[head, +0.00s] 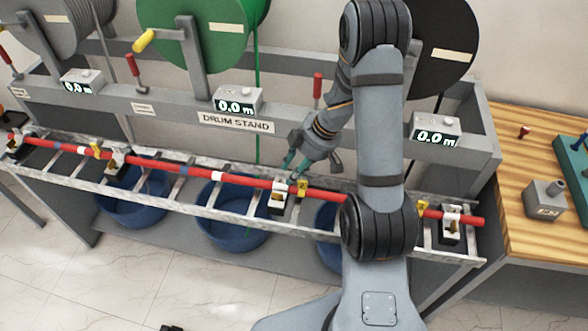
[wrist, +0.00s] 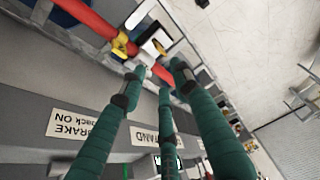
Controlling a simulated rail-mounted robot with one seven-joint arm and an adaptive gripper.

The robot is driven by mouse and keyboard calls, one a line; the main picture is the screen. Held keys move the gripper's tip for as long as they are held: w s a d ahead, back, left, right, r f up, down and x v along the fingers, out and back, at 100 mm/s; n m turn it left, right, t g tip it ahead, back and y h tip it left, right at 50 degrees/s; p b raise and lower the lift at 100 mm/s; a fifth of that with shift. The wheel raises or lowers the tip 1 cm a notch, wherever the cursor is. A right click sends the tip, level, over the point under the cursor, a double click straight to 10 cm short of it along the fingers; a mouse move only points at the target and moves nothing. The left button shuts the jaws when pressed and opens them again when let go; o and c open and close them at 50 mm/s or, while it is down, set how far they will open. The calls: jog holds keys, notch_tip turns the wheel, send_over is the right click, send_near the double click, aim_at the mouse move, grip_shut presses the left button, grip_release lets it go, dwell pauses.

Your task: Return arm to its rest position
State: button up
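My gripper (head: 304,166) is at the rail of the drum stand, close above the red rod (head: 240,178), near a white clamp block (head: 280,196) and a yellow piece (head: 302,187). My arm reaches down to it from the right. In the wrist view the teal fingers of my gripper (wrist: 159,74) are spread apart with nothing between them. The rod (wrist: 95,22), the white block (wrist: 155,42) and the yellow piece (wrist: 120,45) show just beyond the fingertips. I cannot tell whether a fingertip touches the rod or the block.
The drum stand (head: 160,110) has a green drum (head: 225,35), red levers and grey meters reading 0.0 m (head: 237,100). Blue tubs (head: 228,222) stand under the rail. A wooden table (head: 520,150) with a grey box (head: 544,200) is at the right. Open floor lies in front.

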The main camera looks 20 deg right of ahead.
jog(key=shift+f, duration=0.15)
jog(key=x, duration=1.1)
jog(key=shift+w+a+f, duration=0.1)
jog(key=shift+a+f, duration=0.1)
jog(key=shift+f, duration=0.15)
jog(key=shift+w+f+b, duration=0.1)
jog(key=shift+f+b, duration=0.05)
jog(key=shift+b, duration=0.15)
jog(key=shift+r, duration=0.2)
jog(key=shift+r+p, duration=0.1)
jog(key=shift+p, duration=0.25)
